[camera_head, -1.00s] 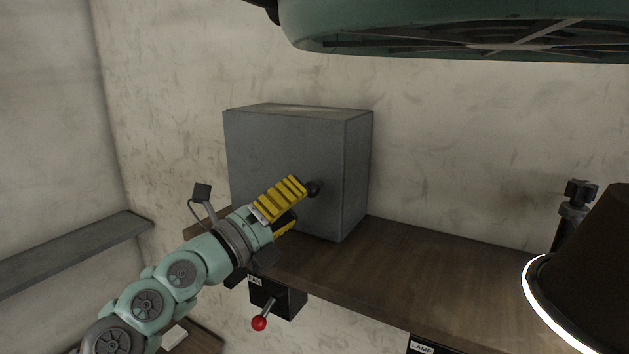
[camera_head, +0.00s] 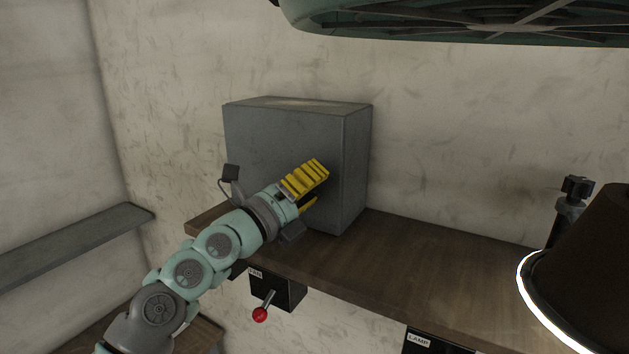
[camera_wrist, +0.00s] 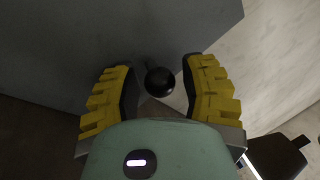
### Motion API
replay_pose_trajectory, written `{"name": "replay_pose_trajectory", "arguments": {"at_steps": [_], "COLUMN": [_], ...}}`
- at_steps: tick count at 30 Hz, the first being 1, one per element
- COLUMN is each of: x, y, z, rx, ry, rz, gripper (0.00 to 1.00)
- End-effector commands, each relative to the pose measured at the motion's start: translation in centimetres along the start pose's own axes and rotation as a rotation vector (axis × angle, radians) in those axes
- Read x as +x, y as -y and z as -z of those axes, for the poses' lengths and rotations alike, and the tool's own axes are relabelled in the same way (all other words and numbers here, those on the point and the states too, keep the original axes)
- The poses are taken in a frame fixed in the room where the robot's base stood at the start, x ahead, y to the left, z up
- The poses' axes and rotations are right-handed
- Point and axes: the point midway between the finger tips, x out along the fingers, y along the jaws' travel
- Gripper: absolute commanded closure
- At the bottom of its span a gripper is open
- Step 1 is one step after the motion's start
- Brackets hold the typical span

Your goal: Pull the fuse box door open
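The grey fuse box (camera_head: 280,140) stands on the wooden shelf against the wall, and its door looks shut. Its front face (camera_wrist: 90,40) also fills the upper left of the wrist view. A round black knob (camera_wrist: 160,81) sits between the two yellow fingers in the wrist view, with gaps on both sides. My gripper (camera_head: 316,188) is at the right part of the box front and is open around the knob. It also shows in the wrist view (camera_wrist: 164,90). In the head view the fingers hide the knob.
The wooden shelf (camera_head: 400,255) is clear to the right of the box. A lever with a red ball (camera_head: 261,314) hangs under its front edge. A dark lamp (camera_head: 590,270) stands at the right. A grey ledge (camera_head: 70,248) runs along the left wall.

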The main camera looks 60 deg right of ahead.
Motion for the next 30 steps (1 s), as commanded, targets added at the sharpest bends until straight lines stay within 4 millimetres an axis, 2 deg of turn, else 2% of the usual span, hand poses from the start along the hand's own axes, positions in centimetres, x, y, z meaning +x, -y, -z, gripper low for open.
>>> {"name": "replay_pose_trajectory", "arguments": {"at_steps": [1,12,23,30], "x": [0.0,0.0,-0.1,-1.2], "y": [0.0,0.0,-0.1,-0.2], "z": [0.0,0.0,0.0,0.1], "rx": [0.0,0.0,-0.001,-0.012], "ry": [0.0,0.0,-0.004,-0.055], "rz": [0.0,0.0,0.004,0.042], "gripper": [0.63,1.0,1.0,1.0]}}
